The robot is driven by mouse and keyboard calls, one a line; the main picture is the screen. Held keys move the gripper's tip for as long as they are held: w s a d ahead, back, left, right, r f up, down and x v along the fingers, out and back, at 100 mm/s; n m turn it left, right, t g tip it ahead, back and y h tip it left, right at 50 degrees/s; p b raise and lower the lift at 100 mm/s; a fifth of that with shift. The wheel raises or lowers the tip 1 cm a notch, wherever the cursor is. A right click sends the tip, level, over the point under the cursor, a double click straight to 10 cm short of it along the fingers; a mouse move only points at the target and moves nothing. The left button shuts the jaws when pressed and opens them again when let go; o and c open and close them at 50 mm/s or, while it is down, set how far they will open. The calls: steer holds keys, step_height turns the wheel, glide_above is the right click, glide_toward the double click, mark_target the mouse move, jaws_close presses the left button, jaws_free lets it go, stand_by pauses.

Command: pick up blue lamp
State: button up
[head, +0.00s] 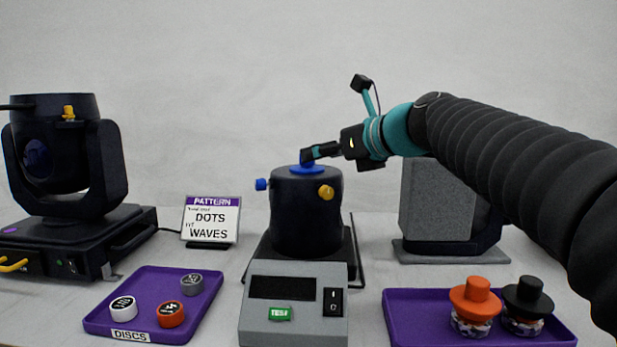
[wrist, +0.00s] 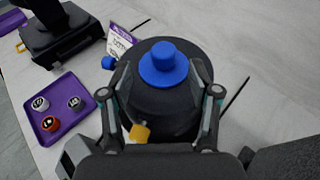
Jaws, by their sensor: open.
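The blue lamp (wrist: 163,62) shows in the wrist view as a round blue disc with a knob, sitting on top of a black cylinder (wrist: 165,105). In the head view the blue lamp (head: 308,168) is a thin blue rim on the cylinder (head: 306,215), partly hidden by my gripper. My gripper (head: 306,156) is at the top of the cylinder, right at the lamp. In the wrist view my gripper (wrist: 162,80) is open, with one finger on each side of the lamp and a gap to it on both sides.
A grey test box (head: 294,300) stands in front of the cylinder. A purple tray (head: 118,318) with discs is at left, another purple tray (head: 400,309) with orange and black capped jars at right. A pattern sign (head: 211,219) and a large black light (head: 60,170) stand at left.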

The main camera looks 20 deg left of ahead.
steer(key=x, duration=0.4)
steer(key=shift+w+a+f, duration=0.2)
steer(key=shift+w+f, duration=0.05)
steer(key=shift+w, duration=0.1)
jaws_close()
